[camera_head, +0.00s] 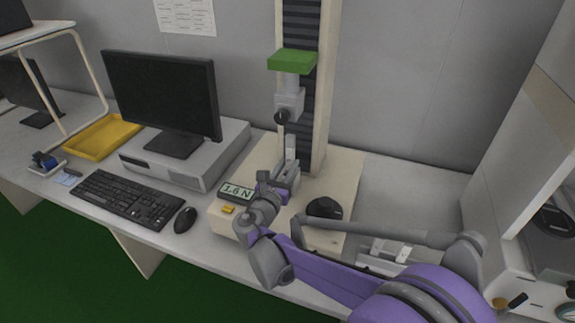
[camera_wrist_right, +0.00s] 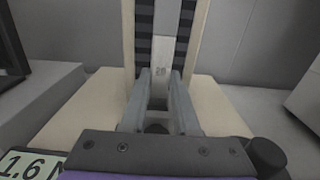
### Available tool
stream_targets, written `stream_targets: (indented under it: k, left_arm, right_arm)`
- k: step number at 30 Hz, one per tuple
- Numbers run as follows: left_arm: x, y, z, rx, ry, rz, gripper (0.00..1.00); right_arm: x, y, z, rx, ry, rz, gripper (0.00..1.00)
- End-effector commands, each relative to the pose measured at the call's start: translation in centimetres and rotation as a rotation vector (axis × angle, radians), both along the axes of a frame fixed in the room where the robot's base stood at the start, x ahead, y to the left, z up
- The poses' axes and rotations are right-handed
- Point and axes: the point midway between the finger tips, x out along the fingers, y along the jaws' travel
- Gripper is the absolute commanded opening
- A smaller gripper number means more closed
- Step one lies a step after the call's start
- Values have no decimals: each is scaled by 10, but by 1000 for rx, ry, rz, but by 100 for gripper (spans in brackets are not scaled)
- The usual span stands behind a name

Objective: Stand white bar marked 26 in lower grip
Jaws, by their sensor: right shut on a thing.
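The white bar marked 26 (camera_wrist_right: 162,58) stands upright between the fingers of my right gripper (camera_wrist_right: 160,82) in the wrist view. In the head view the bar (camera_head: 291,143) shows above my right gripper (camera_head: 287,172), in front of the dark column. My right gripper is shut on it. The upper grip (camera_head: 289,103), with a black knob, hangs from the green crosshead above the bar. The lower grip is mostly hidden by my gripper, so I cannot tell whether the bar sits in it. My left gripper is out of view.
The tester's cream base (camera_head: 344,180) bears a display reading 1.6 N (camera_head: 237,190) and a black round part (camera_head: 325,208). White bars (camera_head: 388,251) lie behind my right arm. A monitor (camera_head: 163,98), keyboard (camera_head: 127,199) and yellow tray (camera_head: 100,138) stand left.

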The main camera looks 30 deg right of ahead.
Motion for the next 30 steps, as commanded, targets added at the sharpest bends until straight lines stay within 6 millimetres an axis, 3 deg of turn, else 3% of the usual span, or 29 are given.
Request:
stream_targets:
  k: [14,15,20,30]
  left_arm:
    - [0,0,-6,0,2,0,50]
    - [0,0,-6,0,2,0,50]
    - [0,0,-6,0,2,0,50]
    - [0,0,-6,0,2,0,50]
  right_arm:
    - [0,0,-8,0,0,0,0]
    - [0,0,-8,0,0,0,32]
    - [0,0,-8,0,0,0,61]
    - [-1,2,-8,0,0,1,64]
